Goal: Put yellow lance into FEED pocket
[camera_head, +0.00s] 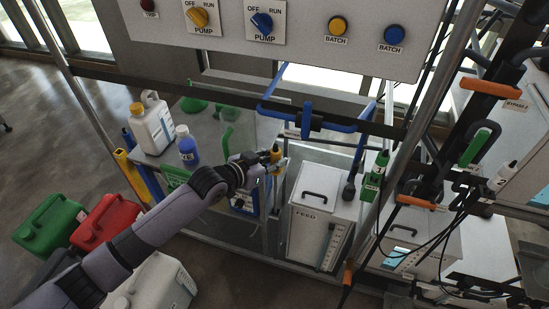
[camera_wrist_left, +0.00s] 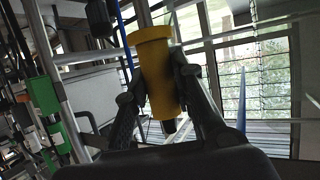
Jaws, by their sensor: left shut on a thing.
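My left gripper (camera_head: 272,163) is shut on the yellow lance (camera_head: 276,153), seen by its yellow grip. In the left wrist view the gripper (camera_wrist_left: 165,100) has a finger on each side of the yellow lance (camera_wrist_left: 156,75), a thick cylinder with a wider collar and a dark end. The lance is held up in the air, left of and above the white box labelled FEED (camera_head: 306,236). This box has a dark handle on top. I cannot make out the FEED pocket's opening. My right gripper does not show.
A dark-handled lance (camera_head: 349,188) stands at the FEED box's right side, with a green one (camera_head: 375,176) farther right. A blue bottle (camera_head: 187,148) and white jug (camera_head: 152,126) stand left.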

